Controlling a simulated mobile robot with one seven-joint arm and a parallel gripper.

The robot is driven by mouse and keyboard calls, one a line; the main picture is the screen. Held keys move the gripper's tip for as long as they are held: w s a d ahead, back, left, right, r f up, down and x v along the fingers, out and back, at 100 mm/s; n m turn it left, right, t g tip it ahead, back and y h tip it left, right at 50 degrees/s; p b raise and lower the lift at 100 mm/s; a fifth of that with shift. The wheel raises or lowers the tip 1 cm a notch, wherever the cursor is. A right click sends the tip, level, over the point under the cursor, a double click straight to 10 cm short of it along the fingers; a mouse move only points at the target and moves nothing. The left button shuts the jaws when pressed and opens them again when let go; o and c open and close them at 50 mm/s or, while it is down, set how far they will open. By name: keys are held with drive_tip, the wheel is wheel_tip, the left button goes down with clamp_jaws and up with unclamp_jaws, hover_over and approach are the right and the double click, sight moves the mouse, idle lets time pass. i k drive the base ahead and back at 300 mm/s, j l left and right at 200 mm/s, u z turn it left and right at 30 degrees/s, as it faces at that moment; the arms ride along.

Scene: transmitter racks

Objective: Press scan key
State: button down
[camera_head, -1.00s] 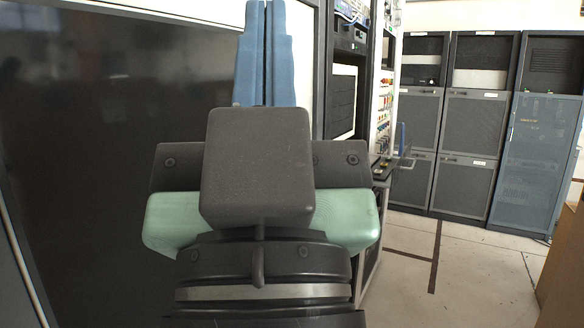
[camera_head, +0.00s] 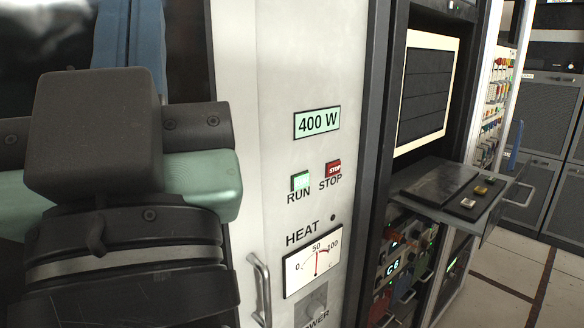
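My gripper (camera_head: 129,14) is at the upper left of the head view. Its two blue fingers lie side by side with only a thin dark line between them, and they hold nothing that I can see. The tips reach the top edge of the picture. A pull-out shelf (camera_head: 432,188) juts from the rack at the right, with a dark pad and a few small keys (camera_head: 480,190) on its right side, one of them yellowish. I cannot read their labels, so I cannot tell which is the scan key. My gripper is well to the left of the shelf, apart from it.
A pale cabinet panel (camera_head: 310,70) stands between, with a "400 W" sign (camera_head: 317,123), a green RUN button (camera_head: 299,181), a red STOP button (camera_head: 333,168), a heat meter (camera_head: 313,264) and a protruding handle (camera_head: 261,290). Open floor (camera_head: 500,290) shows at lower right.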

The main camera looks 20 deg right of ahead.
sight(468, 203)
drive_tip(key=i+l, duration=0.1)
drive_tip(key=l, duration=0.45)
drive_tip(key=i+l, duration=0.15)
drive_tip(key=l, duration=0.35)
drive_tip(key=i+l+u, duration=0.1)
drive_tip(key=l, duration=0.45)
drive_tip(key=i+l, duration=0.1)
drive_tip(key=l, duration=0.45)
drive_tip(key=i+l, duration=0.1)
drive_tip(key=l, duration=0.45)
drive_tip(key=i+l+u, duration=0.1)
drive_tip(key=l, duration=0.45)
